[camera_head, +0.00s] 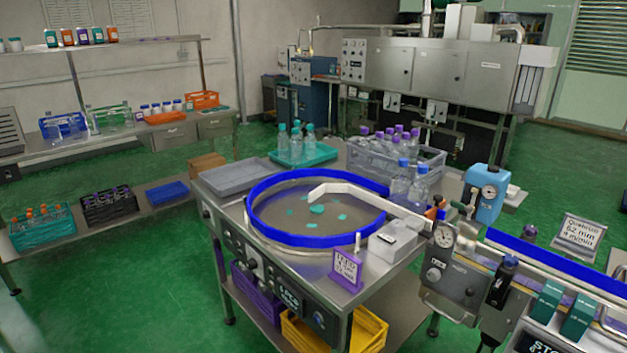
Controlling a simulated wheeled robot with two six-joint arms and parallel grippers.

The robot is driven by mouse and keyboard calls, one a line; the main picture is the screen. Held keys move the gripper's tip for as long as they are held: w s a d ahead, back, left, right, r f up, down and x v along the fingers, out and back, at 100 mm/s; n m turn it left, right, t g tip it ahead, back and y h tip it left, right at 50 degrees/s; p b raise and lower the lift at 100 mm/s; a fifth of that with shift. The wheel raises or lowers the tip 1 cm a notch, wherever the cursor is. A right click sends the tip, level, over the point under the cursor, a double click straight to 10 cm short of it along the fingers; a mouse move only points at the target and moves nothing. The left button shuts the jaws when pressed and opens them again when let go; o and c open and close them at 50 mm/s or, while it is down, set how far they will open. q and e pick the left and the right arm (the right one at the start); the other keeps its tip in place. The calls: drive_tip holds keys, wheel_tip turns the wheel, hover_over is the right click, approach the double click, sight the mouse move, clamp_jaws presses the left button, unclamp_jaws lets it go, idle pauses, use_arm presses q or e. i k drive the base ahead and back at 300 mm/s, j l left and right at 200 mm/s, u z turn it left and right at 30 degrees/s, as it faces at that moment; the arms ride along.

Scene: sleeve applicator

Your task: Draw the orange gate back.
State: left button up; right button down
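A small orange piece (437,206), which looks like the orange gate, stands at the right end of the white guide rail (385,208). It sits between the round turntable (268,238) and the conveyor (560,262). Dark parts and a gauge (444,235) crowd close around it and partly hide it. It is too small to tell how far it is drawn. Neither of my grippers is in view.
Clear bottles (409,187) and a grey crate (372,160) stand behind the rail. Green floor lies open at left.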

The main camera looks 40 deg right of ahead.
sight(430, 214)
drive_tip(key=z, duration=1.9)
